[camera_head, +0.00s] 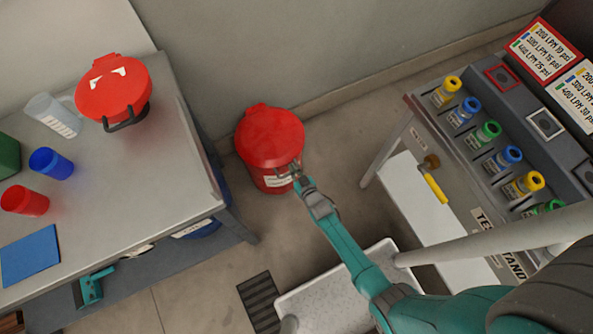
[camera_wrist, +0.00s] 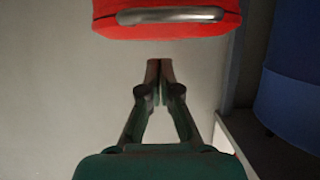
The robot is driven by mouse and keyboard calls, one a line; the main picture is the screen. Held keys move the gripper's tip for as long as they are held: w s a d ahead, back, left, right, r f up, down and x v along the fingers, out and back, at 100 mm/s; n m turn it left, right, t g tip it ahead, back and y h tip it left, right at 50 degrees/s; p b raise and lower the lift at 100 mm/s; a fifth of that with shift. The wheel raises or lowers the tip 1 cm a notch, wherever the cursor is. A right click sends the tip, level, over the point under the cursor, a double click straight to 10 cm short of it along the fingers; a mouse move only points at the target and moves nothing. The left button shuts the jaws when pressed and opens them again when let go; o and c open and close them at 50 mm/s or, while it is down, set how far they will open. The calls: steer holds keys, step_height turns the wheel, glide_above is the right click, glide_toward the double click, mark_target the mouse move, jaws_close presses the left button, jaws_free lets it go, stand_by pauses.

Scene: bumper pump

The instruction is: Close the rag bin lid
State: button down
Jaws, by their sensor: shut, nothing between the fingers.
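The red rag bin (camera_head: 265,177) stands on the floor against the wall, with a white label on its front. Its domed red lid (camera_head: 270,135) lies over the top; I cannot tell whether it is fully down. In the wrist view, a red rim (camera_wrist: 110,14) with a grey handle (camera_wrist: 171,15) fills the top edge. My gripper (camera_head: 294,168) is at the bin's front right edge, close to the lid rim. In the wrist view my gripper (camera_wrist: 159,66) is shut and empty, with its fingertips below the handle; contact is unclear.
A grey workbench (camera_head: 140,195) stands left, holding a red lidded can (camera_head: 113,88), a clear jug (camera_head: 52,114) and cups. A blue container (camera_wrist: 290,90) is close on the right in the wrist view. A test stand (camera_head: 455,195) stands right. A pale tray (camera_head: 335,285) lies below my arm.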

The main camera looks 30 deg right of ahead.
steer(key=s+f, duration=0.1)
steer(key=s, duration=0.7)
steer(key=shift+s+f, duration=0.15)
steer(key=shift+s, duration=0.2)
steer(key=s+r, duration=1.5)
steer(key=s, duration=0.3)
steer(key=s+r, duration=0.4)
steer(key=r, duration=0.9)
steer(key=s+r, duration=0.5)
steer(key=r, duration=0.8)
steer(key=shift+s+a+r+t, duration=0.15)
steer(key=shift+s+a+t, duration=0.15)
steer(key=shift+a+t, duration=0.1)
